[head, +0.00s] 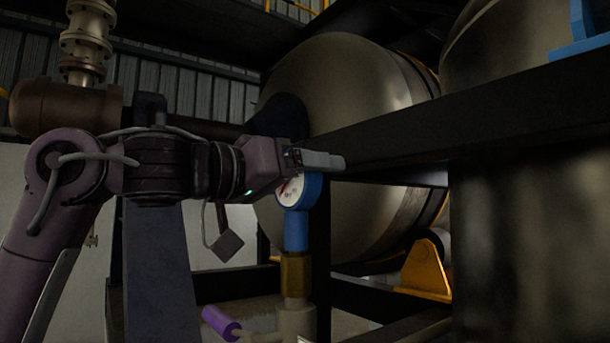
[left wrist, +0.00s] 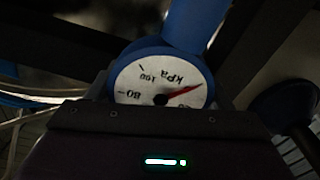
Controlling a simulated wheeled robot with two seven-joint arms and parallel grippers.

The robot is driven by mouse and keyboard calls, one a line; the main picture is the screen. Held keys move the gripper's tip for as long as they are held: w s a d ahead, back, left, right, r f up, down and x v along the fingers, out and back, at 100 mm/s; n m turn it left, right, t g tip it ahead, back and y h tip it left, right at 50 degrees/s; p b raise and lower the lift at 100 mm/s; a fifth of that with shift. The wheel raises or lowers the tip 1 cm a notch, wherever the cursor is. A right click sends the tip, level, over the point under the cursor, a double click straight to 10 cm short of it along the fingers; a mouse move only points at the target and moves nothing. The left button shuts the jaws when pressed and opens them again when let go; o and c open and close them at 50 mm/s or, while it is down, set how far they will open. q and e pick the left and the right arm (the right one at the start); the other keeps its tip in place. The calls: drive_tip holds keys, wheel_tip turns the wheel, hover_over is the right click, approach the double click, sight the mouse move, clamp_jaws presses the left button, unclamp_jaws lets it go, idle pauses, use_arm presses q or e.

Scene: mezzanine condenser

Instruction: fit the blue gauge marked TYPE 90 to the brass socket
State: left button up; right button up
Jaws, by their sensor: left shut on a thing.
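The blue gauge (head: 296,232) has a round white dial and a blue stem pointing down. My left gripper (head: 318,160) is shut on the gauge at its top and covers part of the dial. The brass socket (head: 295,275) stands directly below, on a pale fitting. The stem's lower end meets the top of the socket in the head view; I cannot tell how deep it sits. In the left wrist view the gauge dial (left wrist: 160,82) appears upside down, with kPa, 80, 100 and a red needle. No TYPE 90 marking is legible. My right gripper is not in view.
A purple handle (head: 220,322) sticks out left of the fitting below the socket. A dark steel beam (head: 470,115) runs close to the right of the gripper. A large metal tank (head: 350,90) fills the background, with a yellow bracket (head: 425,270) below right.

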use_arm(q)
drive_tip(key=shift+f, duration=0.35)
drive_tip(key=o, duration=1.3)
drive_tip(key=b+v, duration=0.4)
drive_tip(key=v, duration=0.3)
drive_tip(key=shift+s+a, duration=0.25)
drive_tip(key=shift+a, duration=0.05)
drive_tip(key=shift+f, duration=0.1)
